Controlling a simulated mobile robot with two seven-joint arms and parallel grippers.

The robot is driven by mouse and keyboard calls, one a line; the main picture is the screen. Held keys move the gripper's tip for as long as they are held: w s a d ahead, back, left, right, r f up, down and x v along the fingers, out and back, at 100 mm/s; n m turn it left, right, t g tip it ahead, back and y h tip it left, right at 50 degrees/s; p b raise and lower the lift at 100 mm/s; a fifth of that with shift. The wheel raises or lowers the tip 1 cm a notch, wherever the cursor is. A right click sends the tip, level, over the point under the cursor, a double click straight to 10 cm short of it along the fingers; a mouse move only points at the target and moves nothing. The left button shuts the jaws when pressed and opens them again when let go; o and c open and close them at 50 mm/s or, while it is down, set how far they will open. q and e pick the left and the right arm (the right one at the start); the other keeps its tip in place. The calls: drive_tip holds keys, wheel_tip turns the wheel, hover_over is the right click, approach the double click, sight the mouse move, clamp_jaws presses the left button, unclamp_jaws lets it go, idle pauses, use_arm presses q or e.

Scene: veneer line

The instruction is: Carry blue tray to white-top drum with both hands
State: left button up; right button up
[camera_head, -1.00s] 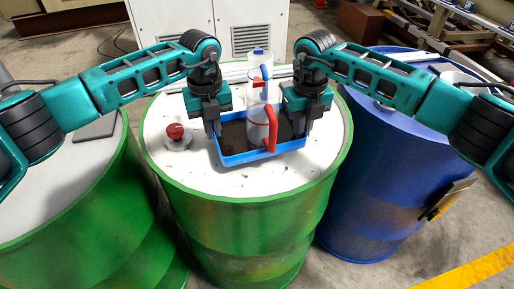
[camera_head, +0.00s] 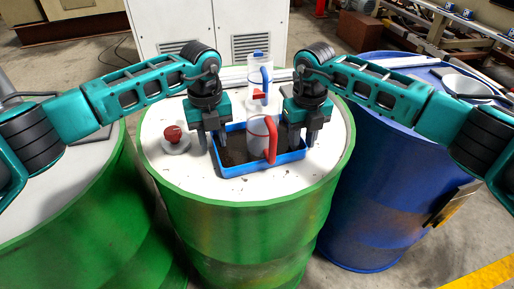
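My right gripper (camera_head: 303,136) is at the right end, also with fingers apart. The fingers hide parts of the tray's end walls.
A red knob on a grey round base (camera_head: 175,143) stands on the drum top, left of the tray. Another green drum (camera_head: 60,180) is at left, and a blue drum (camera_head: 390,170) is close at right. A white cabinet (camera_head: 205,25) stands behind. The drum top's front is clear.

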drive_tip(key=shift+r, duration=0.25)
use_arm(q)
wheel_tip(320, 180, up, 12)
use_arm(e)
wheel_tip(320, 180, up, 12)
drive_tip(key=shift+f, duration=0.2)
drive_tip(key=shift+f, duration=0.1)
idle(0.6)
